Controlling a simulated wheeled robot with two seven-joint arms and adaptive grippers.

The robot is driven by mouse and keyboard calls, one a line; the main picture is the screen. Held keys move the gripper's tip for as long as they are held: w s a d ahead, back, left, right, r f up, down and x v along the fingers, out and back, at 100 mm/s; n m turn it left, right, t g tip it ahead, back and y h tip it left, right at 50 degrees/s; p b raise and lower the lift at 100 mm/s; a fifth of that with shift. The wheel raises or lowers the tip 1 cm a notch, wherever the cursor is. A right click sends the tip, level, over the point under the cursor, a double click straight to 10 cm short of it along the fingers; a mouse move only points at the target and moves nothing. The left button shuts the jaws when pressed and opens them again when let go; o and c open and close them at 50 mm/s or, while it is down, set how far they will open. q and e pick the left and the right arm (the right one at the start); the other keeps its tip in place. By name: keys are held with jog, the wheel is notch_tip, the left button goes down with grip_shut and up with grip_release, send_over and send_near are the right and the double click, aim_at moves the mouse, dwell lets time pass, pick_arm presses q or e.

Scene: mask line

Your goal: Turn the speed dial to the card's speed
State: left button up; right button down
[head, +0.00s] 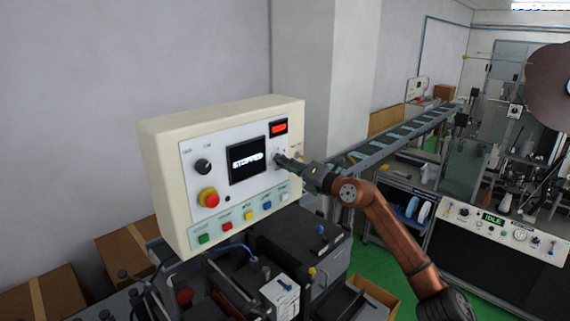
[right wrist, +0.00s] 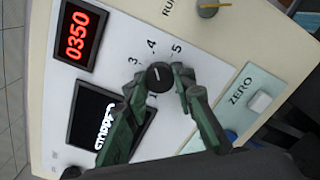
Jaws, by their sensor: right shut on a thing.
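The speed dial (right wrist: 159,76) is a small black round knob with a white pointer line, on the white face of a cream control box (head: 222,112). Printed digits, 3, 4 and 5 among them, stand around it; the exact pointer setting is hard to read. My right gripper (right wrist: 156,82) is shut on the dial, one finger on each side. In the head view the right gripper (head: 281,160) reaches the panel from the right and largely covers the dial. A red display (right wrist: 77,35) reads 0350. I cannot make out a speed card. My left gripper is not in view.
A dark screen (head: 247,160) reads STOPPED. Left of it are a black knob (head: 203,166) and a red emergency button (head: 208,198). Several coloured buttons line the lower panel. A white button (right wrist: 260,101) marked ZERO lies near my right fingers. A conveyor (head: 390,142) runs behind.

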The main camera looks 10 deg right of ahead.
jog(key=shift+d+r, duration=0.1)
jog(key=c, duration=1.7)
grip_release()
jog(key=shift+o, duration=0.5)
jog(key=v, duration=1.2)
